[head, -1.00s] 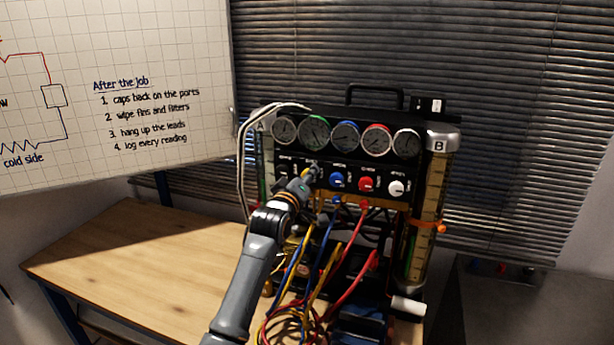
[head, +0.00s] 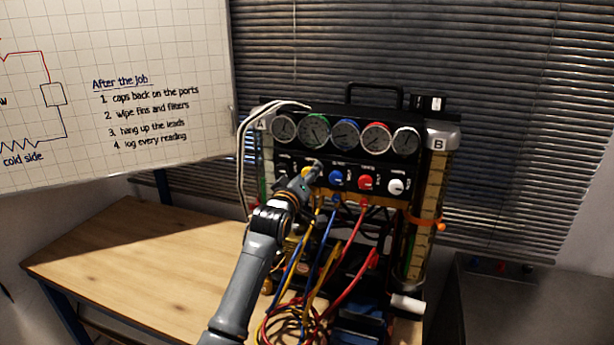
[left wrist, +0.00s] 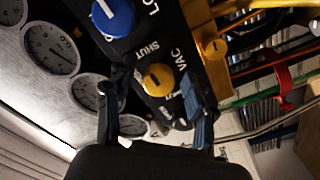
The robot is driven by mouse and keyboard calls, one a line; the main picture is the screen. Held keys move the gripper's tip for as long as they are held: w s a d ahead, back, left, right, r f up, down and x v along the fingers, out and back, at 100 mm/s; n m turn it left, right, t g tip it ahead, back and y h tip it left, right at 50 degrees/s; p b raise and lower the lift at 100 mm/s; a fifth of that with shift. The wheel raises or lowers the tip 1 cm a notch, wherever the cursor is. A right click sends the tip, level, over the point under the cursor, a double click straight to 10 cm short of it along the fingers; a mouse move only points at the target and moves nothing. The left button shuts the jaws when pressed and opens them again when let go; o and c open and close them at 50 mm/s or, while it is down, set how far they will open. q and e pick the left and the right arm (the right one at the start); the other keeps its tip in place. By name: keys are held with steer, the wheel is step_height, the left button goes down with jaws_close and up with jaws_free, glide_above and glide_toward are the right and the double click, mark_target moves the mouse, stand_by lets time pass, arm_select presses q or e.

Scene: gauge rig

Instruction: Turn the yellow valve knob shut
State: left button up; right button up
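The yellow valve knob (left wrist: 158,80) shows in the left wrist view, round with a short pale mark on its face. The word SHUT is printed on the black panel beside it. My left gripper (left wrist: 154,86) is open, its two fingers on either side of the knob with gaps visible. I cannot tell how deep the fingertips reach along the knob. In the head view my left gripper (head: 313,171) is at the left part of the panel and mostly hides the yellow knob. My right gripper is not in view.
A blue knob (head: 337,180), red knob (head: 366,183) and white knob (head: 396,187) sit to the right along the panel. Several gauges (head: 345,134) are above. Coloured hoses (head: 347,262) hang below. The wooden table (head: 150,262) is clear at left.

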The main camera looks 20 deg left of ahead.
arm_select(q)
steer(key=s, duration=1.2)
steer(key=shift+a, duration=0.25)
